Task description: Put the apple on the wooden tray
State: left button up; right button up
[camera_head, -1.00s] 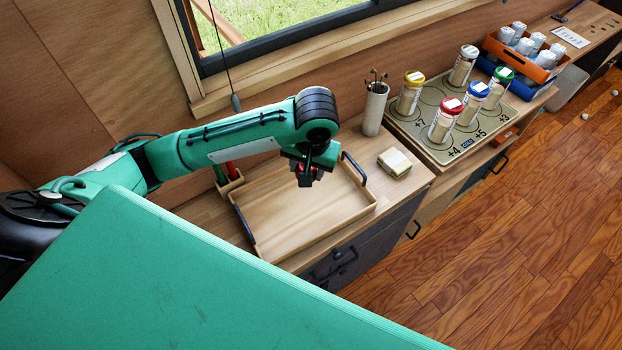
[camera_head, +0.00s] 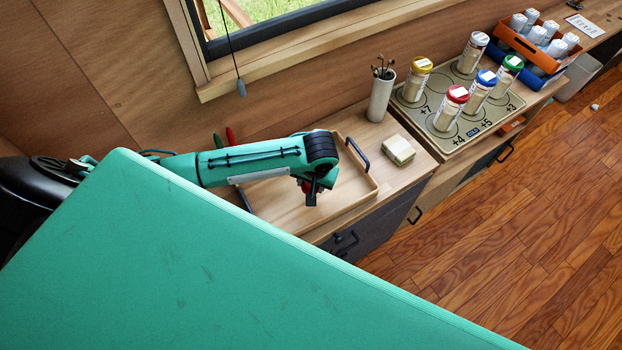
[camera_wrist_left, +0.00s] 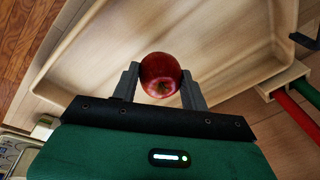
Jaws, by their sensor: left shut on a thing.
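The red apple (camera_wrist_left: 160,76) shows in the left wrist view between the two fingers of my left gripper (camera_wrist_left: 162,88), which is shut on it. In the head view my left gripper (camera_head: 313,194) is over the wooden tray (camera_head: 352,205), and the apple is mostly hidden there. The tray is a shallow wooden one with dark handles, on the counter, and its floor (camera_wrist_left: 105,50) shows below the apple in the left wrist view. I cannot tell whether the apple touches the tray floor. My right gripper is not in view.
A board (camera_head: 460,135) with several lidded jars is further right. Red and green handled tools (camera_wrist_left: 295,108) stand beside the tray. A large green surface (camera_head: 220,260) covers the foreground.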

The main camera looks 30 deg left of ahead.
aim_at(316, 191)
pick_arm(q)
notch_tip(316, 191, down, 3)
jog(key=shift+f+p, duration=0.15)
jog(key=shift+p, duration=0.15)
jog(key=shift+f, duration=0.25)
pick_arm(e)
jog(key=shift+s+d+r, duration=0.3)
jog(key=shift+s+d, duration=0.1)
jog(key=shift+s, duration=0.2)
pick_arm(q)
jog(key=shift+f, duration=0.1)
jog(key=o, duration=1)
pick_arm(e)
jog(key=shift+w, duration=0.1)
pick_arm(q)
jog(key=r, duration=0.3)
jog(key=d+r+b, duration=0.1)
jog(key=r, duration=0.7)
jog(key=shift+s+d+r+b, duration=0.2)
jog(key=shift+s+d+b, duration=0.2)
jog(key=shift+r, duration=0.35)
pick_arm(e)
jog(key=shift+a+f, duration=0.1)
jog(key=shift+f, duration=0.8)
